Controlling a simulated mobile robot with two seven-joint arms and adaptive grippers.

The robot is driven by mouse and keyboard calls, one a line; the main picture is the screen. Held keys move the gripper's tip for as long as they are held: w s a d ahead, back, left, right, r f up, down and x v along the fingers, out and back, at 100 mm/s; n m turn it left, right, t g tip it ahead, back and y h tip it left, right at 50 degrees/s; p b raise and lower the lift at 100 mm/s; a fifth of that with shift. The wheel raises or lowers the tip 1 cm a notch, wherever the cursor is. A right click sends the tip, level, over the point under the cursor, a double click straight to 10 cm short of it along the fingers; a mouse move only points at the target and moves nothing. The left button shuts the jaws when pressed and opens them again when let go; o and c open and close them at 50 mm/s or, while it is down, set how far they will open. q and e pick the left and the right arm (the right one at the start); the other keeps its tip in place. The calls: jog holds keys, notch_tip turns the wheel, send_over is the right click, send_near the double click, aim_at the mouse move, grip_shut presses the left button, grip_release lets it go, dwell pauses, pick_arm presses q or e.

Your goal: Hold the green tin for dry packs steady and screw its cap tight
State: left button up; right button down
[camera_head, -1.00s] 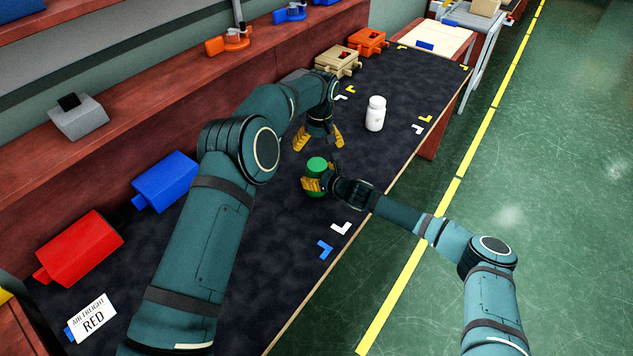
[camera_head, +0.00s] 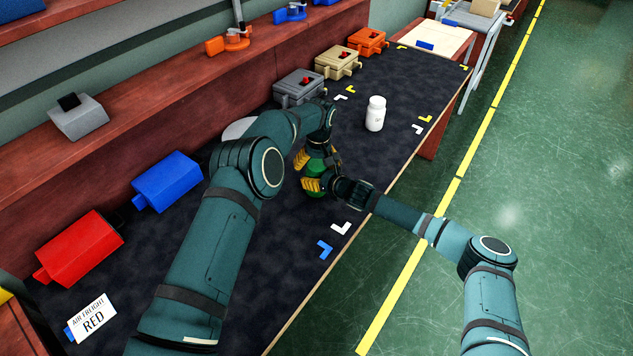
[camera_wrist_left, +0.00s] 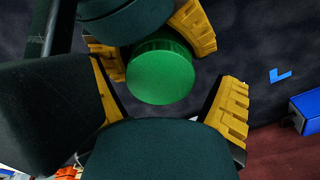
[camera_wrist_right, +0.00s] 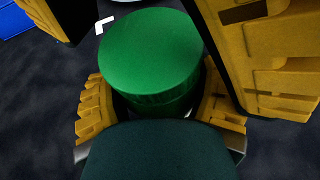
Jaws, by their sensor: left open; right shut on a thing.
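The green tin (camera_head: 316,194) stands on the dark mat, with its green cap (camera_head: 315,165) on top. My right gripper (camera_head: 314,186) is shut on the tin's body from the side. In the right wrist view the yellow fingers sit on both sides of the tin, below the cap (camera_wrist_right: 150,52). My left gripper (camera_head: 318,160) is open above the tin, its fingers spread around the cap with visible gaps. The left wrist view shows the cap (camera_wrist_left: 160,70) between its yellow fingers. The left hand partly hides the cap in the head view.
A white bottle (camera_head: 375,113) stands farther back on the mat. Grey (camera_head: 298,88), tan (camera_head: 338,62) and orange (camera_head: 367,42) boxes line the back edge. Blue (camera_head: 167,181) and red (camera_head: 80,247) boxes stand at the left. The mat in front of the tin is clear.

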jog(key=shift+f, duration=0.1)
pick_arm(q)
jog(key=c, duration=1.3)
jog(key=o, duration=1.2)
jog(key=shift+o, duration=0.2)
jog(key=shift+r, duration=2.2)
jog(key=shift+o, duration=0.3)
jog(key=shift+d, duration=0.1)
notch_tip(320, 180, up, 4)
jog(key=shift+s+f, duration=0.15)
jog(key=shift+f, duration=0.05)
